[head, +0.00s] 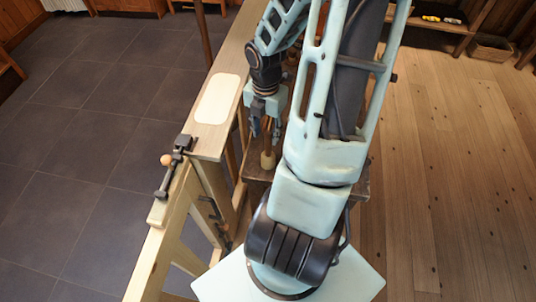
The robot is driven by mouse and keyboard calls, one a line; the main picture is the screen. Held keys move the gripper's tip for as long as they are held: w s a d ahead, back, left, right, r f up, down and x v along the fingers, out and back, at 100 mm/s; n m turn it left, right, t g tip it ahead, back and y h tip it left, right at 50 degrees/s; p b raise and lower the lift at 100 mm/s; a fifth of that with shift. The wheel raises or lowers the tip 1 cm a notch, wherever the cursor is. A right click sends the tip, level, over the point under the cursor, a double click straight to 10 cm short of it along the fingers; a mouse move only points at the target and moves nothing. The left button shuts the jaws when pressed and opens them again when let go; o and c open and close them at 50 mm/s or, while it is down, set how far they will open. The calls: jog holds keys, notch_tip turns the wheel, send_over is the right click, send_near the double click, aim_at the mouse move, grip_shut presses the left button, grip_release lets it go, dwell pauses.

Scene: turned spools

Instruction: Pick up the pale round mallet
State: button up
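A small pale wooden piece with a rounded base (268,160), likely the pale round mallet, stands on a brown wooden surface (251,172) in the head view. It is partly hidden by my arm, so its full shape cannot be told. My gripper (266,128) points down just above it. Its two dark fingers are apart, with nothing seen between them. The fingertips look close to the pale piece's top; whether they touch it cannot be told.
A long wooden bench (236,58) runs left of my arm, bearing a pale rounded panel (218,98). A dark clamp (175,165) with an orange knob sits at its near end. Tiled floor lies left, plank floor right. A basket (490,48) stands far right.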

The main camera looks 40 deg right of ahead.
aim_at(268, 149)
notch_tip(268, 149, down, 4)
jog(key=shift+b, duration=0.4)
jog(key=shift+d+f+b, duration=0.2)
jog(key=shift+f+b, duration=0.05)
jog(key=shift+f, duration=1.1)
jog(key=shift+d+f+b, duration=0.2)
jog(key=shift+f+b, duration=0.05)
jog(key=shift+f, duration=1.1)
grip_shut()
